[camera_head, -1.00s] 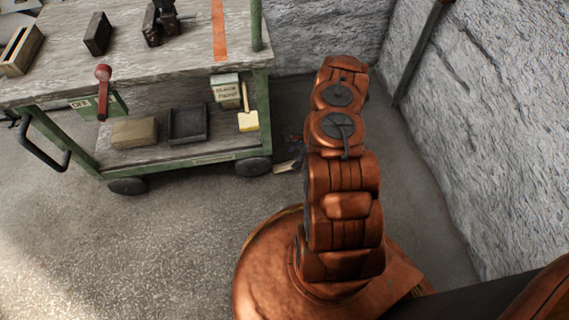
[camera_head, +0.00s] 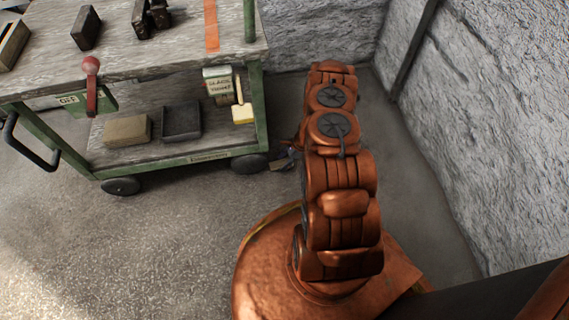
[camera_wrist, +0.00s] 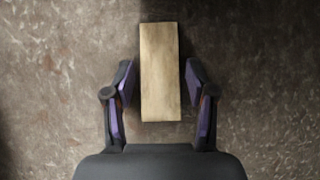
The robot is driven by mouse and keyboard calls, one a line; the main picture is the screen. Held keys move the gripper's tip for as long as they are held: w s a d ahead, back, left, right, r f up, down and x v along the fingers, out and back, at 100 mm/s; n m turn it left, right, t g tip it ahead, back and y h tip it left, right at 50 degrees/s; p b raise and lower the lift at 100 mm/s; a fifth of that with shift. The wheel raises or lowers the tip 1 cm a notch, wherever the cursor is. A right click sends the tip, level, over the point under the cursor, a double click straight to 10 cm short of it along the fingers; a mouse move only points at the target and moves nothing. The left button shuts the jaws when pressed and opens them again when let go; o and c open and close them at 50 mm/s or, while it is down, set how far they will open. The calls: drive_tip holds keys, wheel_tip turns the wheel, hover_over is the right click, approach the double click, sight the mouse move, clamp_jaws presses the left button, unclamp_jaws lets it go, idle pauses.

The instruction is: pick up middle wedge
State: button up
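One wooden wedge (camera_wrist: 160,70) shows in the wrist view as a pale, long block lying on the grey-brown floor, its long side running away from me. My gripper (camera_wrist: 160,88) is open, with one dark, purple-padded finger on each side of the wedge's near half. A gap shows between the wedge and each finger, so neither finger appears to touch it. How high the fingers are above the floor I cannot tell. In the head view my gripper is mostly hidden behind my arm, low beside the cart, and the wedge is not clearly visible there.
A green cart with a wooden top (camera_head: 150,50) stands at the left, a wheel (camera_head: 249,165) close to my arm. Its lower shelf holds a brown block (camera_head: 128,130) and a dark tray (camera_head: 181,122). A rough grey wall (camera_head: 490,120) rises at the right. Open floor lies in front.

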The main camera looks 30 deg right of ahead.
sight(284, 162)
drive_tip(key=c, duration=0.8)
drive_tip(key=shift+r, duration=0.1)
drive_tip(key=shift+s+d+r+p, duration=0.1)
drive_tip(key=shift+d+r+p, duration=0.05)
drive_tip(key=shift+r+p, duration=0.35)
wheel_tip(284, 162, up, 6)
drive_tip(key=shift+r+p, duration=0.1)
drive_tip(key=shift+p, duration=1.15)
drive_tip(key=s+d+p, duration=0.1)
drive_tip(key=s+d, duration=0.1)
drive_tip(key=d, duration=0.4)
drive_tip(key=s+d+p, duration=0.1)
drive_tip(key=s+d, duration=0.2)
drive_tip(key=d, duration=0.3)
drive_tip(key=s+d+p, duration=0.2)
drive_tip(key=d, duration=0.4)
drive_tip(key=shift+s+f, duration=0.2)
drive_tip(key=shift+s, duration=0.2)
